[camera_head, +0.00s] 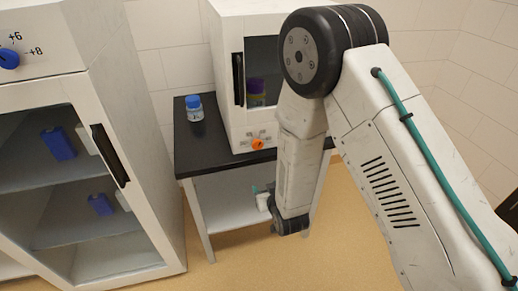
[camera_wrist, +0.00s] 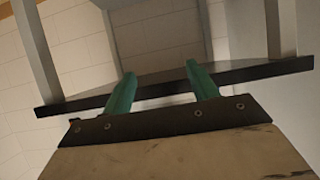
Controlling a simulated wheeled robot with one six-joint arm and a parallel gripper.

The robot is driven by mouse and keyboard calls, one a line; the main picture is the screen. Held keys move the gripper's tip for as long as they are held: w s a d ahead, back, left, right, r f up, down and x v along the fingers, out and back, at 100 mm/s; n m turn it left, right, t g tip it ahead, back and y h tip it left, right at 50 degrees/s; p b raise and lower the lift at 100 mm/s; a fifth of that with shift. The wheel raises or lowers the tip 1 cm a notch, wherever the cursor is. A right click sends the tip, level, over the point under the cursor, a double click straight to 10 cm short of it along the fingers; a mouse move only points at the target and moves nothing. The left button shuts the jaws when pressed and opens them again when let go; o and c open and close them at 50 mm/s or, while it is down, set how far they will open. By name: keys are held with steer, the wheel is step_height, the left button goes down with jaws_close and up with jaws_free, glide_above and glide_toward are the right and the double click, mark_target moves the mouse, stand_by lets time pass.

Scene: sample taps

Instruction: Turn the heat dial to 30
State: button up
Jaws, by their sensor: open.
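The orange dial (camera_head: 258,144) sits low on the front of a white cabinet (camera_head: 232,116) with a dark glass door, on the black-topped table. I take it for the heat dial; its marks are too small to read, so its setting cannot be told. My gripper (camera_head: 260,189) hangs below and apart from the dial, in front of the table, partly hidden by my arm. In the wrist view my gripper (camera_wrist: 159,69) shows two green fingers spread apart with nothing between them. The dial is not visible in the wrist view.
The black tabletop (camera_head: 187,146) has a blue-capped bottle (camera_head: 195,108) on it, left of the cabinet. A white fridge-like cabinet (camera_head: 150,238) with blue containers stands at the left, with a blue dial (camera_head: 9,59) marked +6 and +8. The table edge (camera_wrist: 232,76) crosses the wrist view.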

mark_target(258, 147)
step_height(258, 147, up, 9)
steer(key=w+t+y, duration=0.1)
steer(key=w+t, duration=0.2)
steer(key=t, duration=0.2)
steer(key=x, duration=0.7)
steer(key=shift+w+a+r, duration=0.15)
steer(key=shift+w+a, duration=0.1)
steer(key=shift+a, duration=0.25)
steer(key=c, duration=1)
